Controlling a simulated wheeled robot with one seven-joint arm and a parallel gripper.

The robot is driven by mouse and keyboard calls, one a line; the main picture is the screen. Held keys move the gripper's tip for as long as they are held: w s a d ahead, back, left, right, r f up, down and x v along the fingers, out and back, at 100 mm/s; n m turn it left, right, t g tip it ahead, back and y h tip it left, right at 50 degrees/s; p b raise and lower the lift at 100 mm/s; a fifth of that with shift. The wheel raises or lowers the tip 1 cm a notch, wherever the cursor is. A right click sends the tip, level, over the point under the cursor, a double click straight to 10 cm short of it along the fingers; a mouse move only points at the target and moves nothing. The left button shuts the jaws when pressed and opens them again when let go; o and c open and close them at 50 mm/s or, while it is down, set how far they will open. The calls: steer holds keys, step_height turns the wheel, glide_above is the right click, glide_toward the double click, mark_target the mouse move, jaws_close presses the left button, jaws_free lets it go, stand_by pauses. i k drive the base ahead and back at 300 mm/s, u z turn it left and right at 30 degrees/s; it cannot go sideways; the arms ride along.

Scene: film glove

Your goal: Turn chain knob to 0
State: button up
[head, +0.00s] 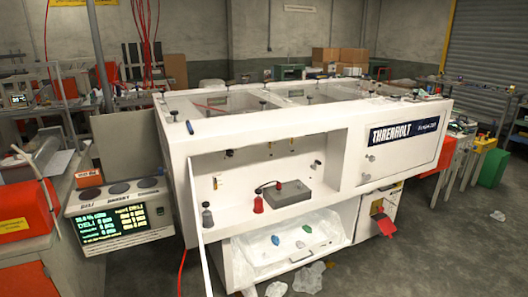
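A grey control console (122,240) stands at the left, against the white machine. Three dark round knobs or discs sit in a row along its top: a left one (90,194), a middle one (119,187) and a right one (148,183). Below them is a screen with green and yellow text (100,224). The labels are too small to read, so I cannot tell which one is the chain knob or where it points. My gripper and arm do not show in this view.
Crumpled film (309,278) lies on the floor.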

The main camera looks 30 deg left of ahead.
mark_target(229, 153)
steer(key=u, duration=0.4)
steer(key=i, duration=0.5)
steer(key=u, duration=0.85)
steer(key=i, duration=1.3)
steer(key=u, duration=0.1)
